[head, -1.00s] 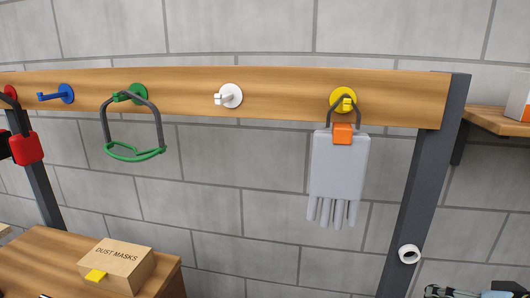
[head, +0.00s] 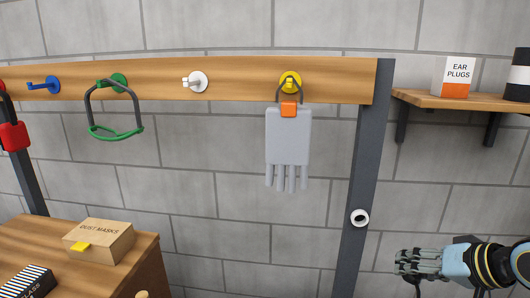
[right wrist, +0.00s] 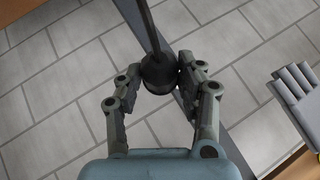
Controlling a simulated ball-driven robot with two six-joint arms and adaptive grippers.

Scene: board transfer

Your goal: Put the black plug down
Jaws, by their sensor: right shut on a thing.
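The black plug (right wrist: 158,75) is a dark rounded piece with a thin dark stem or cord. In the right wrist view it sits between the fingertips of my right gripper (right wrist: 158,85), which is shut on it. In the head view my right gripper (head: 402,262) is at the lower right, in front of the grey wall and right of the dark post. The plug is hard to make out there. My left gripper is not in view.
A white ring (head: 360,218) with a dark centre is on the post (head: 367,150). Grey gloves (head: 289,135) hang from a yellow hook. A shelf (head: 440,101) holds an ear plugs box (head: 454,76). A dust masks box (head: 99,240) stands on the wooden surface (head: 35,235) at lower left.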

